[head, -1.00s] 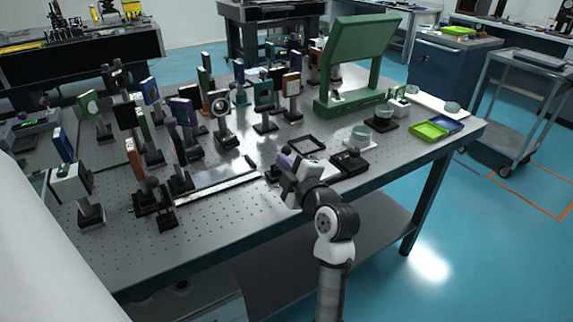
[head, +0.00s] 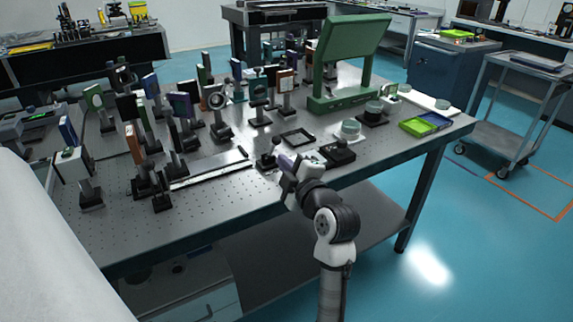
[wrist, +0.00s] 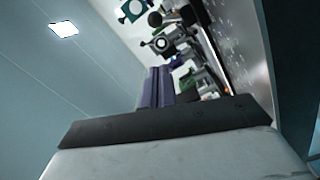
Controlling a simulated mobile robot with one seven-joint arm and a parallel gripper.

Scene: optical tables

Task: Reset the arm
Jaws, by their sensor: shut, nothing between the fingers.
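My arm rises from the bottom of the head view and bends toward the optical table (head: 235,195). My gripper (head: 282,161) is at the table's front edge, near a small black device and a black square frame. It is shut with nothing between its fingers. In the wrist view the purple fingers (wrist: 158,87) are together, and the view is tilted, with wall and ceiling at left and table items beyond the fingers. Whether the gripper touches anything on the table cannot be told.
Several mounted optics (head: 217,102) crowd the table's left and middle. A green stand (head: 345,60) is at the back right, with green and blue trays (head: 425,122) at the right. A grey cart (head: 530,95) stands beyond.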

